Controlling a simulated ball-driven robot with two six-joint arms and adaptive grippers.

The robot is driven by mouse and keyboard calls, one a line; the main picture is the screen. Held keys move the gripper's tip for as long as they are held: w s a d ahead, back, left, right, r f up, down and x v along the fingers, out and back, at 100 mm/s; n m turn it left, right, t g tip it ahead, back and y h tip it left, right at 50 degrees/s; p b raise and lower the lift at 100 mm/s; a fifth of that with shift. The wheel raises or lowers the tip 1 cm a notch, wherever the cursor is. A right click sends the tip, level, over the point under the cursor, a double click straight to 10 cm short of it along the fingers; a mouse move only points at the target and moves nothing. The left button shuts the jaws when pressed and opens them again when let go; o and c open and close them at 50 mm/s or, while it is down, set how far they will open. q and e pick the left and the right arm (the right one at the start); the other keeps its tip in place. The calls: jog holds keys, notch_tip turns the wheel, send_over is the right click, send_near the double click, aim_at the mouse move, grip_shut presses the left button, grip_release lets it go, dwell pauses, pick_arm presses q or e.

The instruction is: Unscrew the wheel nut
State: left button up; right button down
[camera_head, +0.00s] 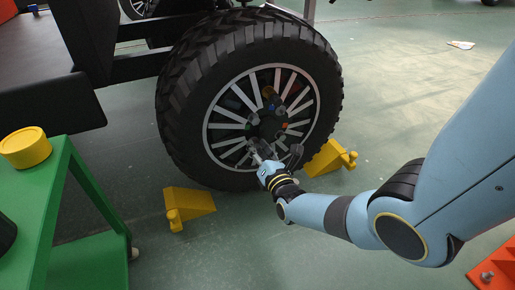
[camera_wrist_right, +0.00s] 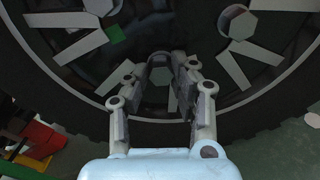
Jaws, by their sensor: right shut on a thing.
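The large black wheel (camera_head: 190,118) with light spokes stands upright on the cart in the head view, several nuts around its hub. My right gripper (camera_head: 262,154) reaches the lower part of the hub from the lower right. In the right wrist view, my right gripper (camera_wrist_right: 161,82) has its fingertips closed around a grey wheel nut (camera_wrist_right: 160,74) at the bottom of the hub. Two other hex nuts show there, one at upper left (camera_wrist_right: 99,5) and one at upper right (camera_wrist_right: 234,21). The fingers partly hide the held nut. My left gripper is out of view.
Yellow chocks stand on the floor at the left (camera_head: 190,203) and right (camera_head: 325,160) of the wheel. A green table (camera_head: 52,196) with a yellow round part (camera_head: 26,148) is at left. An orange piece (camera_head: 494,268) lies at lower right.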

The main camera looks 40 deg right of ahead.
jog(key=shift+p+v, duration=0.4)
jog(key=shift+v, duration=0.65)
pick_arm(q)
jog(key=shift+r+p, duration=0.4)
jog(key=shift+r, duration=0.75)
pick_arm(e)
jog(key=shift+v, duration=1.45)
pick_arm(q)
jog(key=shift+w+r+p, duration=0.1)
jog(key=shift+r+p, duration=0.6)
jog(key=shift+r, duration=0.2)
pick_arm(e)
jog(key=v, duration=0.5)
